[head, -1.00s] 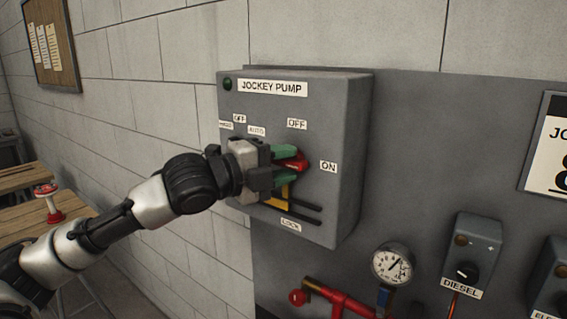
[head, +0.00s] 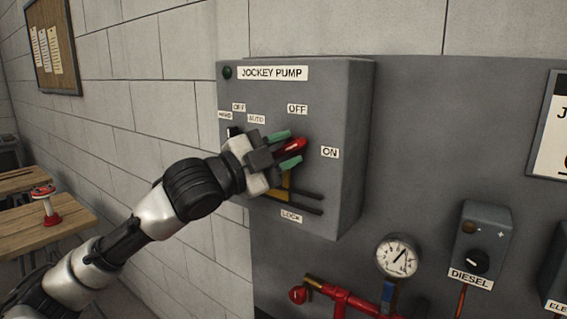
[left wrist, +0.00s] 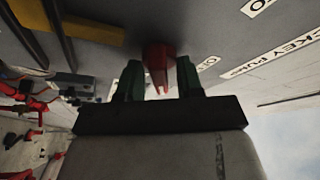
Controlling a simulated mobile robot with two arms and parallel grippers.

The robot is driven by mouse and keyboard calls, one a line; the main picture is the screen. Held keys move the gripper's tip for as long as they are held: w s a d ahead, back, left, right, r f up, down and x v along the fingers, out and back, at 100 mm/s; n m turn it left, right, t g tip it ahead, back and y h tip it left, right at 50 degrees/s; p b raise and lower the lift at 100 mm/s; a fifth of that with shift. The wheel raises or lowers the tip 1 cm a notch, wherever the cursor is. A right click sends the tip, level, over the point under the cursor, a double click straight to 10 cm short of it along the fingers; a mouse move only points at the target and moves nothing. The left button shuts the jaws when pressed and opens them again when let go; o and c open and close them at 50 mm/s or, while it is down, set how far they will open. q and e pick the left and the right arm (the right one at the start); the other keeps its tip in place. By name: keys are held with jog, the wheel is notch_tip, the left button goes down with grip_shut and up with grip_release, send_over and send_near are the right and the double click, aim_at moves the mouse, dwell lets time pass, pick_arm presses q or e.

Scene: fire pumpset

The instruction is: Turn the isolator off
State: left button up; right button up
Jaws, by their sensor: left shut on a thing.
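The isolator is a red rotary handle (head: 293,146) on the front of the grey jockey pump box (head: 343,110). It points right and a little upward, between the OFF label (head: 297,109) above and the ON label (head: 330,152) at the right. My left gripper (head: 284,150) is shut on the handle, one green-padded finger above it and one below. The left wrist view shows the red handle (left wrist: 158,55) between the two green fingers. The handle's hub is hidden behind my gripper. My right gripper is in neither view.
A yellow part (head: 286,184) and dark slots near the LOCK label (head: 291,216) lie below the handle. A gauge (head: 398,257), red pipe (head: 340,296) and DIESEL box (head: 480,245) are at the lower right. Wooden tables (head: 35,237) stand at the left.

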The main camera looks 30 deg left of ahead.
pick_arm(q)
jog(key=n+t+b, duration=0.1)
jog(key=n, duration=0.1)
jog(key=n+y+b, duration=0.1)
jog(key=n, duration=0.1)
jog(key=shift+d+f+n+t, duration=0.1)
jog(key=shift+f+n+t, duration=0.1)
jog(key=shift+n+t, duration=0.15)
jog(key=n+t+y, duration=0.1)
jog(key=n, duration=0.2)
jog(key=shift+n+b, duration=0.35)
jog(key=shift+b, duration=0.05)
jog(key=n+t+y, duration=0.1)
jog(key=n+y, duration=0.1)
jog(key=n, duration=0.1)
jog(key=shift+r+n, duration=0.1)
jog(key=shift+n, duration=0.2)
jog(key=shift+r+n+t+y, duration=0.1)
jog(key=shift+n+t+y, duration=0.15)
jog(key=shift+n+y, duration=0.55)
jog(key=shift+n+t+y, duration=0.2)
jog(key=shift+n+y, duration=0.1)
jog(key=shift+n, duration=1.2)
jog(key=o, duration=0.5)
jog(key=shift+o, duration=0.2)
jog(key=shift+d, duration=0.1)
jog(key=b+v, duration=0.3)
jog(key=v, duration=0.8)
